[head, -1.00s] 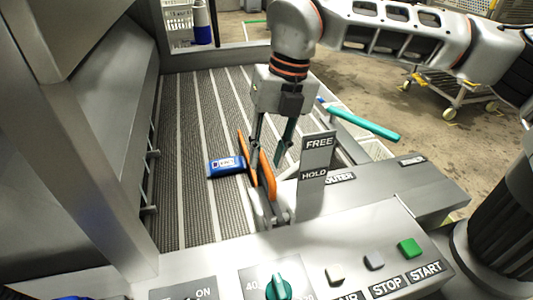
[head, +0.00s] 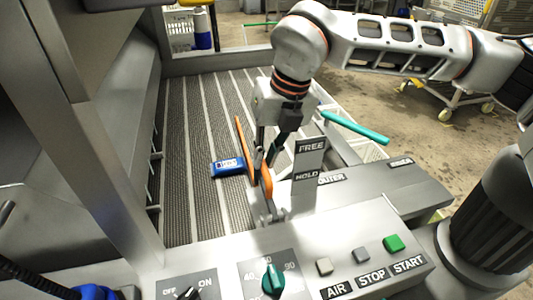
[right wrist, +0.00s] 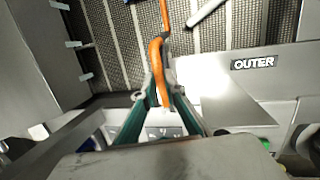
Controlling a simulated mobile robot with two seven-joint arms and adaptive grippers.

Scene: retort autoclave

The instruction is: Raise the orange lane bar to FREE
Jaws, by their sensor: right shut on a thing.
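The orange lane bar (head: 267,182) stands at the near right edge of the ridged conveyor bed, its upper end leaning away from me. My right gripper (head: 266,162) comes down from above and is shut on the bar. In the right wrist view the orange bar (right wrist: 157,60) runs between the two green-grey fingers (right wrist: 156,100). A grey plate (head: 308,165) marked FREE above and HOLD below stands just right of the bar. The bar's low end is near HOLD; its pivot is partly hidden.
A blue labelled block (head: 228,167) lies on the bed left of the bar. A teal handle (head: 355,127) sticks out at the right. The control panel with a green knob (head: 273,279) and START button (head: 393,243) is in front. The bed's left is clear.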

